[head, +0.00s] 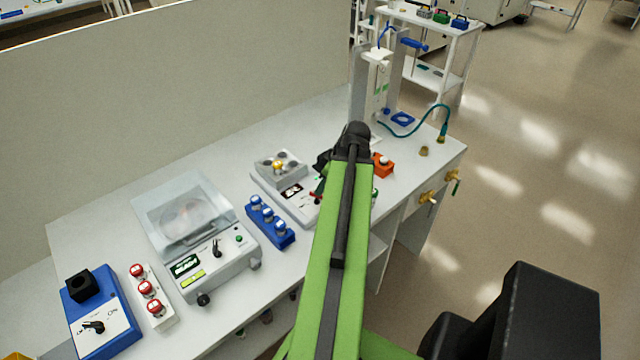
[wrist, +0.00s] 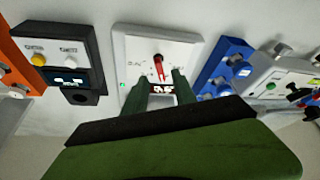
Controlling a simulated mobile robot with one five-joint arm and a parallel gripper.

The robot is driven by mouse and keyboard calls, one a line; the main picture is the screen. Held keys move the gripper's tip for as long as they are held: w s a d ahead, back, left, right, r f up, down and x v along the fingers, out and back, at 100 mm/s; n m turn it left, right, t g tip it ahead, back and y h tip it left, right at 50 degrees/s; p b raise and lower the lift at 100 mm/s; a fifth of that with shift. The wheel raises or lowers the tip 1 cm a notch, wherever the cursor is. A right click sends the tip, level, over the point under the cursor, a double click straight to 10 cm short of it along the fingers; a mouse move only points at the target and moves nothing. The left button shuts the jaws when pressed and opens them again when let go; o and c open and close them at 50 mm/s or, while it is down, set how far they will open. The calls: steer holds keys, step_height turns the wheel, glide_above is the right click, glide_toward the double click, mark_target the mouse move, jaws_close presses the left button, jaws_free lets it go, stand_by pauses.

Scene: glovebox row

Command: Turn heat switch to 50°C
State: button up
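The heat switch (wrist: 159,66) is a red knob with a dark top on the white panel of a heater (wrist: 190,48). The wrist view shows it near the middle, with small marks too blurred to read. The heater also shows in the head view (head: 262,186), just left of my arm, with a dark display on its front. My gripper (wrist: 158,82) is open and empty. Its two green fingers stand on either side of the panel's front edge, close to the switch, with the knob between and just beyond the tips. Contact cannot be told. In the head view my arm hides the fingertips.
A balance with a clear cover (head: 195,225) is farther left. An orange device (head: 382,165) is right of my arm. The bench (head: 110,225) has a back wall (head: 180,95) behind it.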

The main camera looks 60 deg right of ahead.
steer(key=p+v, duration=1)
steer(key=v, duration=0.3)
steer(key=shift+r+p, duration=0.25)
steer(key=shift+p, duration=0.1)
